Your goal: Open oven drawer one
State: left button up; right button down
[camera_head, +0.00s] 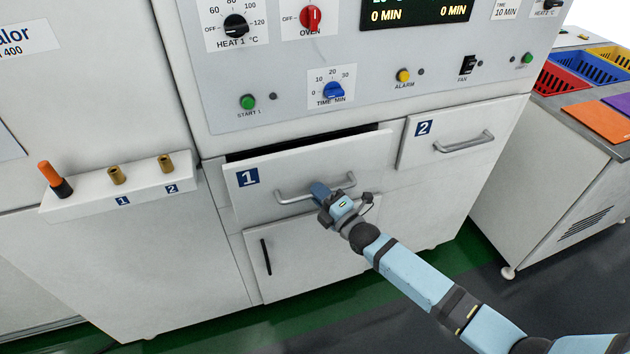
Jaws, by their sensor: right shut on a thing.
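Oven drawer one (243,205) is a white drawer front with a blue "1" label, in the middle of the head view. It stands out from the cabinet, and a dark gap shows along its top edge. Its grey bar handle (292,197) runs across the front. My right gripper (322,192) is shut on this handle, near its middle. The fingertips partly cover the bar. My left gripper is not in view.
Closed drawer two (430,150) is to the right. The control panel (290,70) with knobs and buttons is above. A small shelf (95,190) with an orange-handled tool and brass pieces is at left. A side table (606,134) with coloured trays stands at right.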

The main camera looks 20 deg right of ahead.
pick_arm(q)
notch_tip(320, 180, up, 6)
jog(key=p, duration=0.7)
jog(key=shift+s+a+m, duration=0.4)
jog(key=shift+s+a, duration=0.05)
pick_arm(e)
jog(key=s, duration=2.3)
jog(key=shift+d, duration=0.4)
jog(key=c, duration=1.1)
grip_release()
jog(key=shift+c, duration=0.2)
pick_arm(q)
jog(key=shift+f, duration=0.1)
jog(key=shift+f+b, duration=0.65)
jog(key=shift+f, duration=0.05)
pick_arm(e)
jog(key=v, duration=1.3)
jog(key=shift+s+d, duration=0.15)
jog(key=shift+s, duration=0.2)
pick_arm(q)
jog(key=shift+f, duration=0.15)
